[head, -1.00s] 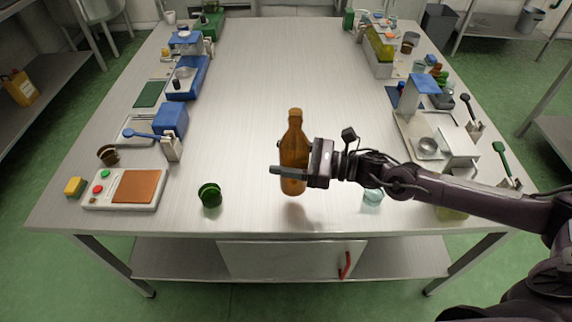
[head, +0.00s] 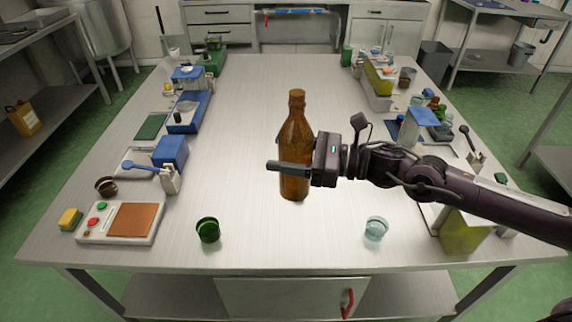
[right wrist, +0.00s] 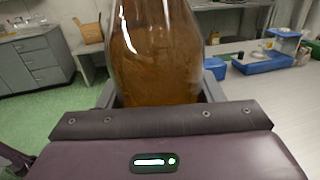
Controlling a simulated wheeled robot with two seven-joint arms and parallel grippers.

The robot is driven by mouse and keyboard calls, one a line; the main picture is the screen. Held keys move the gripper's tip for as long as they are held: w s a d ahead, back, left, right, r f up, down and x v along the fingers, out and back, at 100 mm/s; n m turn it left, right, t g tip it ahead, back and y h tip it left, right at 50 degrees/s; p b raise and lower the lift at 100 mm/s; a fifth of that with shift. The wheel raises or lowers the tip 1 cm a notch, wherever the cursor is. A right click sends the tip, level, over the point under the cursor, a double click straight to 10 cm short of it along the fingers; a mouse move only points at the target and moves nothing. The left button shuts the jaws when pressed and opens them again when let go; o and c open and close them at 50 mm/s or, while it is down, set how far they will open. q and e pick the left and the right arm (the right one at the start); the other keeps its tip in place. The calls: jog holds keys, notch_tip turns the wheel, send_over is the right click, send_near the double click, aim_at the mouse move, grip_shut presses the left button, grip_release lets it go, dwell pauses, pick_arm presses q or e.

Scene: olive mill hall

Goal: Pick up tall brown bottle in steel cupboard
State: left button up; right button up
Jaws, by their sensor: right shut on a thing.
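The tall brown bottle (head: 295,135) is upright in my right gripper (head: 290,168), over the front middle of the steel table. The gripper is shut on its lower body, one finger crossing in front of it. In the right wrist view the brown glass (right wrist: 155,50) stands between the two fingers. A steel cupboard (head: 285,297) with a red handle (head: 347,303) sits under the table's front; its door looks shut. My left gripper is not in view.
A green cup (head: 208,230) and a clear glass (head: 376,228) stand near the table's front edge. A scale with a brown plate (head: 132,219) is at front left. Blue-topped devices and small items line both sides. The middle of the table (head: 250,90) is clear.

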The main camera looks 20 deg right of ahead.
aim_at(285, 136)
jog(key=shift+r, duration=2.05)
jog(key=shift+a+b, duration=0.1)
jog(key=shift+b, duration=0.2)
